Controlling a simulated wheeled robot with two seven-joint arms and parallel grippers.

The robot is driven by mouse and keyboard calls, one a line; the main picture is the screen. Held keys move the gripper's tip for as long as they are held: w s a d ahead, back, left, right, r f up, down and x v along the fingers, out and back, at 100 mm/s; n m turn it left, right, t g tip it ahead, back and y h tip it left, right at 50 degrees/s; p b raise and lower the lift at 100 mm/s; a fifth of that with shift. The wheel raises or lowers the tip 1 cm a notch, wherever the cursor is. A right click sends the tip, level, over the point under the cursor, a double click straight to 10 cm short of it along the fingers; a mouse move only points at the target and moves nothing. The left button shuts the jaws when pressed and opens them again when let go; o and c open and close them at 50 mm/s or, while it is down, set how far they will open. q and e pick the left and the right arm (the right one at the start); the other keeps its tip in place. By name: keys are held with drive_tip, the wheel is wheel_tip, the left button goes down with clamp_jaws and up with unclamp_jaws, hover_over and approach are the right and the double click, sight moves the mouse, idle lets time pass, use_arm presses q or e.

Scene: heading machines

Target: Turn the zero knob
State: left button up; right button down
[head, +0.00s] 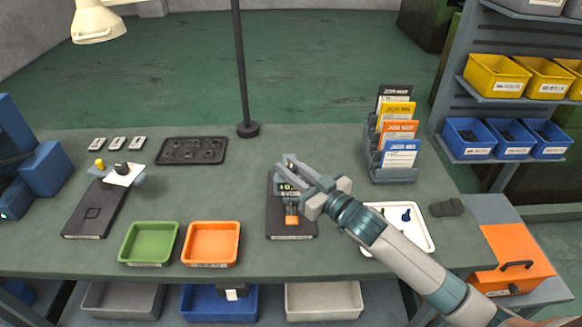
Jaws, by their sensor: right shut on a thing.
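A small gauge with a dark display and green digits (289,188) stands on a dark pad (278,226) at the middle of the bench. An orange block (292,219) sits at its front. My right gripper (286,168) reaches in from the lower right, with its fingers at the top of the gauge. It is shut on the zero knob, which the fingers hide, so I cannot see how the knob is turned. My left gripper is out of view.
A green tray (124,250) and an orange tray (187,252) lie left of the pad. A card rack (392,176) and a white tray (426,240) stand to the right. A black pole (241,70) rises behind. A blue machine (42,170) is at far left.

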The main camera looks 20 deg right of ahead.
drive_tip(key=shift+a+m+t+h+p, duration=0.1)
drive_tip(key=shift+m+t+h+p, duration=0.45)
drive_tip(key=shift+m+h, duration=1.1)
drive_tip(key=shift+m+t+h, duration=0.25)
drive_tip(key=shift+m+h, duration=0.3)
drive_tip(key=shift+h, duration=1)
drive_tip(key=shift+m+h, duration=0.3)
drive_tip(key=shift+h, duration=0.4)
drive_tip(key=c, duration=1.5)
unclamp_jaws()
drive_tip(key=shift+c, duration=0.2)
drive_tip(key=shift+s, duration=0.15)
